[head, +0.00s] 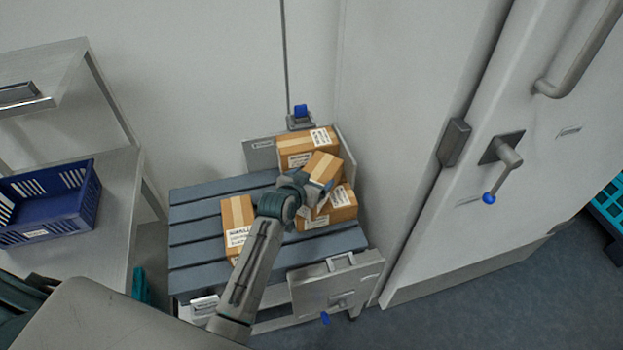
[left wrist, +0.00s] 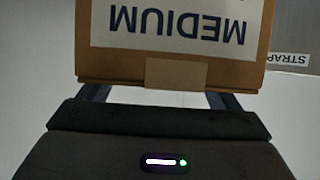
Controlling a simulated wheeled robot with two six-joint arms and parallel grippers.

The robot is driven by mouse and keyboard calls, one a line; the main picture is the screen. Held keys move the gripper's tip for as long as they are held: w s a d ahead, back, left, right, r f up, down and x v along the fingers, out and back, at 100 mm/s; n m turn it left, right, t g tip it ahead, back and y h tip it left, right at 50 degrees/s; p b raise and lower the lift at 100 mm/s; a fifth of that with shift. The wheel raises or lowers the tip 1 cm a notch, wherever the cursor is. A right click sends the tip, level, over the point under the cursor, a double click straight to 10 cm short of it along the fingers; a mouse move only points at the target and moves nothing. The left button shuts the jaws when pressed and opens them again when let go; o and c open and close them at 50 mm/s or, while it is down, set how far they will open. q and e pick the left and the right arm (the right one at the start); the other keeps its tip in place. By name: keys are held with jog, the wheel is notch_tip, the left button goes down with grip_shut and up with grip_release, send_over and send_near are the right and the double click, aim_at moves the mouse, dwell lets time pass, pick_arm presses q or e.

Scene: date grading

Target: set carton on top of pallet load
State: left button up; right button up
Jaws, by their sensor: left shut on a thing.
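My left gripper (head: 316,187) is shut on a brown carton (head: 323,166) with a pale tape strip. In the left wrist view the held carton (left wrist: 170,67) shows a white label reading MEDIUM, upside down. In the head view it appears tilted over the load on the blue-grey slatted pallet (head: 195,214). Load cartons include a back carton (head: 296,147), a front right carton (head: 342,211) and a separate left carton (head: 238,212). My arm and the held carton hide part of the load. I cannot tell whether the held carton touches it. My right gripper is out of view.
Grey plates (head: 335,285) stand at the pallet's front and back. A white door (head: 500,110) with handles is close on the right. A metal shelf unit (head: 125,165) with a blue crate (head: 50,205) stands left. The pallet's left slats are bare.

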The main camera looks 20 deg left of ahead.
pick_arm(q)
jog(key=shift+f, duration=0.15)
dwell(0.3)
jog(key=shift+f+b, duration=0.3)
jog(key=shift+f, duration=0.1)
jog(key=o, duration=1.3)
jog(key=shift+s, duration=0.3)
jog(key=b+v, duration=0.1)
jog(key=v, duration=0.9)
jog(key=shift+s+r, duration=0.15)
jog(key=shift+r, duration=0.05)
